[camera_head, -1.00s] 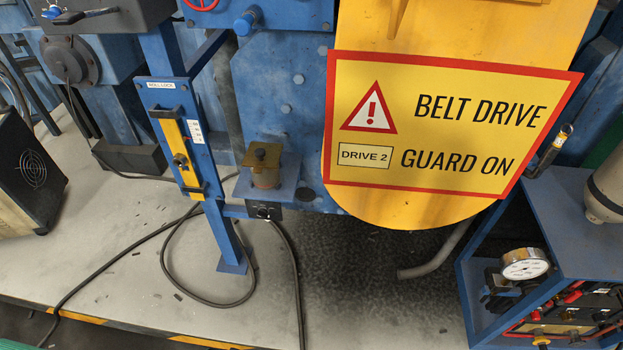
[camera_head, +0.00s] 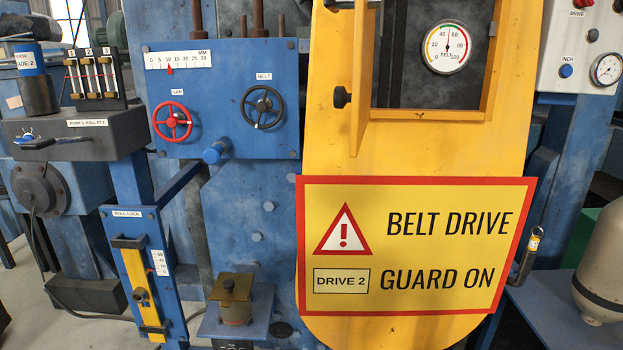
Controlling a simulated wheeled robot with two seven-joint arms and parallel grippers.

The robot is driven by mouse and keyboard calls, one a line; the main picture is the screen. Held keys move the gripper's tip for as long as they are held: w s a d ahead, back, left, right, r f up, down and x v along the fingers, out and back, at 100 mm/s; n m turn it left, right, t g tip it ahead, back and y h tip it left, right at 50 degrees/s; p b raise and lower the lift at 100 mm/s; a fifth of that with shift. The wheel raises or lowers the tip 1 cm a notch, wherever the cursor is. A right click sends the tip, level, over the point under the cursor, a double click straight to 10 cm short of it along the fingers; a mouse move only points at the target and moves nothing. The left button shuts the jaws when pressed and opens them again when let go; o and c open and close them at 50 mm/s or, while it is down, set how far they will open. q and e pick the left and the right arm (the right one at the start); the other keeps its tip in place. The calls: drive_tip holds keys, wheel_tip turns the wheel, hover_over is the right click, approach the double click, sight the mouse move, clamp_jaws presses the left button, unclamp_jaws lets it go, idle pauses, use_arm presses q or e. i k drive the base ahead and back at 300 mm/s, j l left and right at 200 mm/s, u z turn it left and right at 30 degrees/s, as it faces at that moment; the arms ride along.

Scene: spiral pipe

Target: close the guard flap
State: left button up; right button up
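The guard flap (camera_head: 362,95) is a yellow panel at the left side of a rectangular opening in the tall yellow belt drive guard (camera_head: 420,145). It stands open and swung outward, seen nearly edge-on, with its top cut off by the picture edge. A black knob (camera_head: 342,97) sticks out from its left face. Through the opening show a dark interior and a round white belt gauge (camera_head: 446,47). Neither of my grippers is in view.
A blue panel (camera_head: 225,95) with a red handwheel (camera_head: 172,121) and a black handwheel (camera_head: 263,106) stands left of the guard. A grey control box (camera_head: 580,45) is at upper right, a beige cylinder (camera_head: 602,265) at lower right. The space before the flap looks clear.

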sight(364, 25)
drive_tip(key=i+j+z, duration=0.25)
drive_tip(key=j+z, duration=0.15)
drive_tip(key=i+j+z, duration=0.2)
drive_tip(key=j+z, duration=0.2)
drive_tip(key=k+l+u, duration=0.3)
drive_tip(key=i, duration=0.1)
